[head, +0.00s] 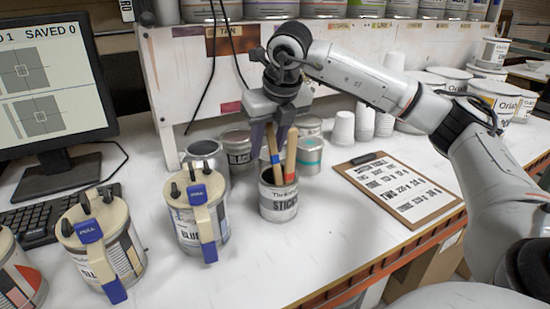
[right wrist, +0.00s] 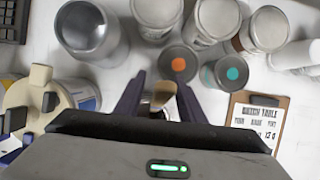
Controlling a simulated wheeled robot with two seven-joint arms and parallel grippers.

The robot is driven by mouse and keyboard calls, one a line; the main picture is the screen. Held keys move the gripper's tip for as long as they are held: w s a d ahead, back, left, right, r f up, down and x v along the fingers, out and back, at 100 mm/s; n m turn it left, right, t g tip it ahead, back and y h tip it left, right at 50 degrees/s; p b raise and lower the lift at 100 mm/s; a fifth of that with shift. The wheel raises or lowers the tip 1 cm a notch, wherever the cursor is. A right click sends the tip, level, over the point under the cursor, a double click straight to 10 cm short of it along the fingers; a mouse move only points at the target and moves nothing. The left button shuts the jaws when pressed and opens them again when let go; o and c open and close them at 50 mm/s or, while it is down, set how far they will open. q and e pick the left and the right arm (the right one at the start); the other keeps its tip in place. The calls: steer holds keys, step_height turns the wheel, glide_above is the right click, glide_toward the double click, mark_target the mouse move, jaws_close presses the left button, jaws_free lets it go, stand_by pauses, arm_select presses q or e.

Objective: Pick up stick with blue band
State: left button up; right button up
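The stick with the blue band (head: 275,158) stands in a can labelled STICKS (head: 278,203), leaning slightly left. A second stick with a red band (head: 291,155) stands in the same can, just to its right. My right gripper (head: 271,136) is above the can, pointing down, its fingers on either side of the blue-banded stick's upper end. In the right wrist view, a wooden stick end (right wrist: 160,94) shows between the two spread fingers, with gaps beside it. The gripper's body hides its lower part. My left gripper is not in view.
A pitcher-like canister with a blue handle (head: 198,215) stands close left of the can. Metal cans (head: 237,150) stand behind it. A clipboard (head: 397,188) lies to the right. White cups (head: 343,128) stand at the back. The counter in front is clear.

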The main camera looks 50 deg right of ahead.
steer(key=shift+w+f, duration=0.1)
steer(key=shift+f, duration=0.1)
jaws_close()
steer(key=shift+r, duration=0.15)
